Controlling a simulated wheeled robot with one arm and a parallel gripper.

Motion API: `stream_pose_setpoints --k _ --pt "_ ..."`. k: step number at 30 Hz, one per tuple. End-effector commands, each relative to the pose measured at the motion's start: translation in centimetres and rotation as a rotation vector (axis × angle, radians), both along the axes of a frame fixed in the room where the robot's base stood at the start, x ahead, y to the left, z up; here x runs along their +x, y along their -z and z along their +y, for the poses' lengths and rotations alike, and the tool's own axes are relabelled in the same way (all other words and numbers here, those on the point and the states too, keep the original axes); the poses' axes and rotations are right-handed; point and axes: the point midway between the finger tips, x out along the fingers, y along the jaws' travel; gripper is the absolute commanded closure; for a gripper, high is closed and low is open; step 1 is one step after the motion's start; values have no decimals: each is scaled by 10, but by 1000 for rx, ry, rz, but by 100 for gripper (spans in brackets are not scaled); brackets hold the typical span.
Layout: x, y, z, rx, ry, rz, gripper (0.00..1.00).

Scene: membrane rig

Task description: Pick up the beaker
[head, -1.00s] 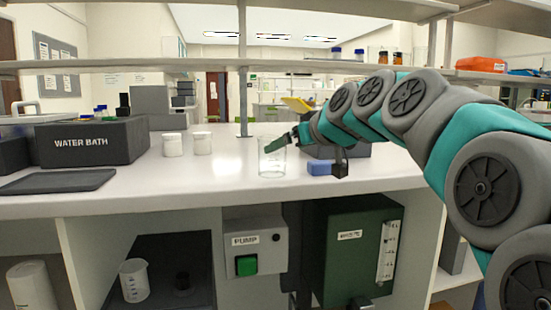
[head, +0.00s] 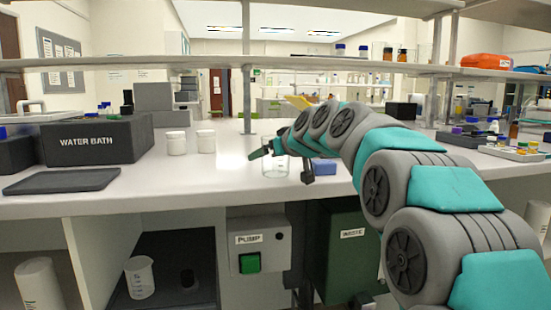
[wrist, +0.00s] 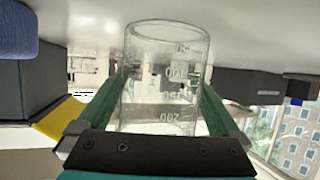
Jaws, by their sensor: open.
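A clear glass beaker (head: 276,168) with white markings stands upright on the bench top, near the front edge. In the wrist view the beaker (wrist: 165,85) appears upside down, between the two green fingers. My gripper (head: 268,150) is at the beaker in the head view and partly covers its upper part. In the wrist view my gripper (wrist: 162,105) is open, with one finger on each side of the beaker. I cannot tell whether either finger touches the glass.
Two white jars (head: 190,143) and a water bath (head: 97,142) stand to the left, with a dark flat tray (head: 62,181). A blue block (head: 324,167) lies right of the beaker. A second beaker (head: 140,278) is under the bench. A shelf post (head: 246,95) rises behind.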

Motion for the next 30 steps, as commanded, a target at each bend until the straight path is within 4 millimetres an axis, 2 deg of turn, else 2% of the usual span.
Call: stream_pose_setpoints --k 5,23,24,30 --pt "0 0 0 0 0 0 2" --pt "0 1 0 0 0 2 70" --pt "0 1 0 0 0 2 72" --pt "0 1 0 0 0 2 72"
